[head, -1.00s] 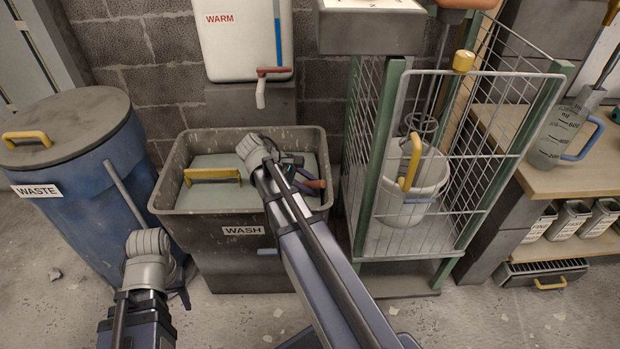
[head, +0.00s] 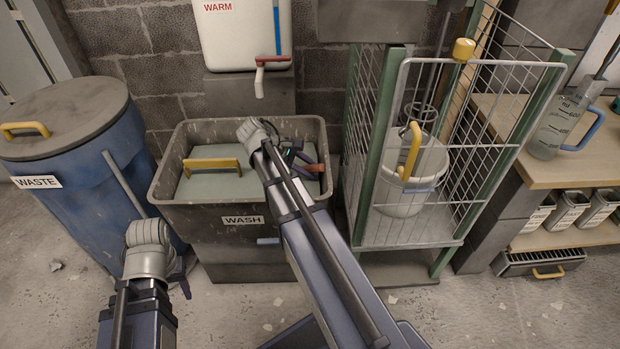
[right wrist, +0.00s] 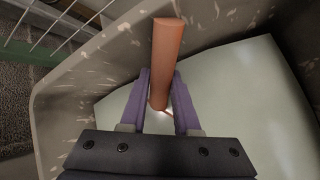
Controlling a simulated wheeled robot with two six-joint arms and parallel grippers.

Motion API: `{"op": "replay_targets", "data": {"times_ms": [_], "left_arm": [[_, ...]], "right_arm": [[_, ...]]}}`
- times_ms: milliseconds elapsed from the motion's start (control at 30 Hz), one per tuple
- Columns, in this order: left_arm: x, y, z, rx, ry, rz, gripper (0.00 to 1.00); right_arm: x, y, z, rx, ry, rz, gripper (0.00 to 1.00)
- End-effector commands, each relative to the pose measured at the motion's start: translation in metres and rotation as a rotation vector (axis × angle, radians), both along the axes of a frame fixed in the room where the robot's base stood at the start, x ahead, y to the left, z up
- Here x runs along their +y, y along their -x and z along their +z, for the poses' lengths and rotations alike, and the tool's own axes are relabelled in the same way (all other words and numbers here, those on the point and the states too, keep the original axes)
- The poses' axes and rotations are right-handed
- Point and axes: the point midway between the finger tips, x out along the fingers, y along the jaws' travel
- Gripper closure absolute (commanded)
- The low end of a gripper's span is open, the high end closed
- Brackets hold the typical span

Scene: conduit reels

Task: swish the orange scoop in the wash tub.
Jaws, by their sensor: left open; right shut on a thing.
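The grey wash tub (head: 180,218), marked WASH, stands on the floor against the wall and holds pale grey-green liquid (head: 228,186). My right gripper (right wrist: 160,98) is shut on the orange scoop's handle (right wrist: 166,50), over the tub near its right wall. The handle stands between the two purple fingers in the right wrist view. In the head view the scoop's handle (head: 314,168) is small, and my arm partly covers the tub. The scoop's lower end is hidden, so I cannot tell how deep it sits. My left gripper (head: 186,287) is open and empty, low in front of the tub.
A blue waste bin (head: 75,195) stands left of the tub. A wire cage (head: 480,150) with a white bucket (head: 405,197) is close on the right. A WARM dispenser (head: 243,35) with a tap hangs above. A yellow handle (head: 211,163) shows in the tub's left half.

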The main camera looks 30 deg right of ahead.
Motion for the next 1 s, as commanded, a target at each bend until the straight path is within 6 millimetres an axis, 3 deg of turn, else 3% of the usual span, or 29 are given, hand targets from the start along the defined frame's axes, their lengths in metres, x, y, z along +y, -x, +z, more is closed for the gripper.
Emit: {"op": "replay_targets", "data": {"times_ms": [100,333,800,1000], "left_arm": [[0.000,0.000,0.000,0.000,0.000,0.000,0.50],[0.000,0.000,0.000,0.000,0.000,0.000,0.50],[0.000,0.000,0.000,0.000,0.000,0.000,0.50],[0.000,0.000,0.000,0.000,0.000,0.000,0.50]], "right_arm": [[-0.007,-0.010,0.000,0.001,0.002,-0.001,1.00],[-0.004,-0.004,0.000,0.000,0.001,0.000,1.00],[0.030,0.052,0.000,0.000,0.001,0.001,1.00],[0.034,0.056,0.000,0.001,0.001,0.000,1.00]]}}
